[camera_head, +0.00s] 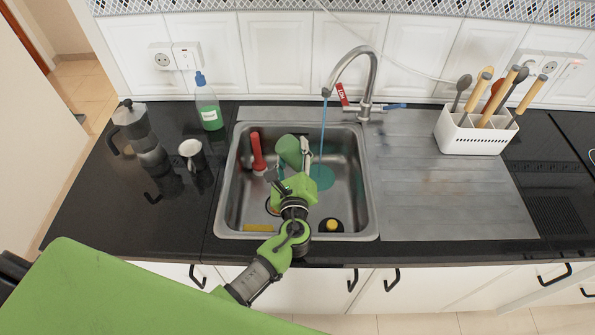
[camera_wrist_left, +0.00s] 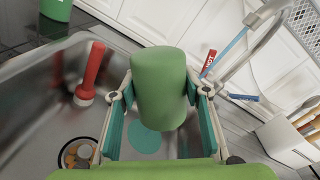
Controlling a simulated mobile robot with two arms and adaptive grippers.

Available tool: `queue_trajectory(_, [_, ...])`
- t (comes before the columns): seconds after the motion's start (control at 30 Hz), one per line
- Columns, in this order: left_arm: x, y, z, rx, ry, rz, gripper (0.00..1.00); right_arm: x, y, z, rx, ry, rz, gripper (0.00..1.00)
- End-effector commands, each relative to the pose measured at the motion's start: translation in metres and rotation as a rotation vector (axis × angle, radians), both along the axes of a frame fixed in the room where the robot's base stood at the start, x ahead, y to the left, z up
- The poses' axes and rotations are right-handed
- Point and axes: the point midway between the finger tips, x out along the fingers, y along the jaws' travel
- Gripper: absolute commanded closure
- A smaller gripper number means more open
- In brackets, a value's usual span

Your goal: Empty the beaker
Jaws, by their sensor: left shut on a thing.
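The beaker is a green cylinder (camera_head: 288,150), held over the sink (camera_head: 232,200); it also shows in the left wrist view (camera_wrist_left: 158,85). My left gripper (camera_head: 297,163) is shut on it, with one finger on each side in the left wrist view. The beaker looks tilted in the head view. Its opening and contents are hidden. A blue stream of water (camera_head: 323,130) runs from the tap (camera_head: 362,68) just right of the beaker, ending in a blue-green patch on the sink floor (camera_head: 322,178). My right gripper is not in view.
In the sink are a red-handled brush (camera_head: 257,150), a yellow sponge (camera_head: 258,227) and a round dark item with a yellow centre (camera_head: 331,225). Left stand a moka pot (camera_head: 138,135), mug (camera_head: 191,155) and soap bottle (camera_head: 208,108). A utensil holder (camera_head: 470,137) stands right; the drainboard (camera_head: 440,195) is clear.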

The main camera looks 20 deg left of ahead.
Motion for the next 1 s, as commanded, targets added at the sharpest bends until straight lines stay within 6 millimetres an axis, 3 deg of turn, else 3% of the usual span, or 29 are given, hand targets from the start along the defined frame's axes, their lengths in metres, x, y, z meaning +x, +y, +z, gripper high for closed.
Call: queue_trajectory(1.0, [0.0011,-0.0052,0.0005,0.085,0.018,0.000,0.78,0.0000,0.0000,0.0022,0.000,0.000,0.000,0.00])
